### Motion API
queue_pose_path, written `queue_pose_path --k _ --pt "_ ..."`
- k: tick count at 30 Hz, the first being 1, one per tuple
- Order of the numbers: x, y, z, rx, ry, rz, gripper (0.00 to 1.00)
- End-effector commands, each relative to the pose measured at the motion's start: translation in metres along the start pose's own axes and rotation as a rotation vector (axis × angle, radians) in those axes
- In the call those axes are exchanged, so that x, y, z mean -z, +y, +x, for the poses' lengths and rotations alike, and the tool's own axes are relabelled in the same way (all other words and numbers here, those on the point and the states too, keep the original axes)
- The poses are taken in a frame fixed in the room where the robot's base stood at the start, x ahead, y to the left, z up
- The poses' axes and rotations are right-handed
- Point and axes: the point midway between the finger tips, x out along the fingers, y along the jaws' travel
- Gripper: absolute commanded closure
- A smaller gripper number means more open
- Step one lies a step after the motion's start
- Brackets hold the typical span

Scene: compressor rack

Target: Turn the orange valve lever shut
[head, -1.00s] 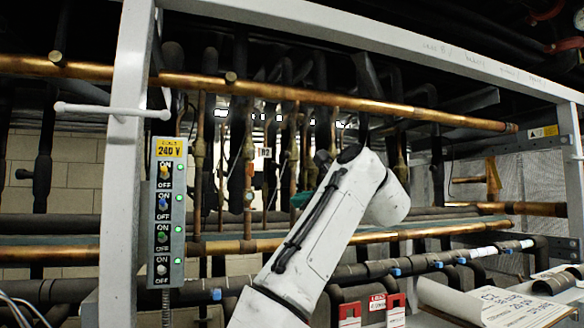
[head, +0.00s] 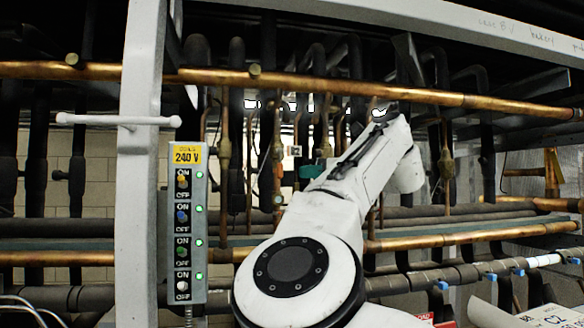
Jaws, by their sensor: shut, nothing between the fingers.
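I cannot make out the orange valve lever for certain in the head view; it may be hidden behind my arm or among the pipes. An orange-yellow upright piece (head: 552,172) shows at the far right behind the copper pipes, but I cannot tell whether it is a lever. My white arm rises from the bottom middle and reaches up and away into the pipework. My gripper does not show; the far end of my arm hides it.
A switch panel (head: 187,225) marked 240 V, with several coloured switches and green lights, is mounted next to a white post (head: 141,170). A long copper pipe (head: 320,84) crosses above my arm. Lower copper (head: 440,238) and dark insulated pipes run behind it. Paper (head: 545,316) lies at bottom right.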

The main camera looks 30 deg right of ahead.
Motion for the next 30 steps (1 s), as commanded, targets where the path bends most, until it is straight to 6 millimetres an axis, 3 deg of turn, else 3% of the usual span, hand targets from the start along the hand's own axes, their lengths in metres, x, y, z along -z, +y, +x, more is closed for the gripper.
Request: queue_pose_path --k 6,12,30 --pt "-0.003 0.0 0.039 -0.003 0.002 0.0 1.0" --pt "-0.001 -0.001 0.058 0.0 0.001 -0.001 1.0" --pt "0.001 0.004 0.064 0.0 -0.009 0.012 1.0"
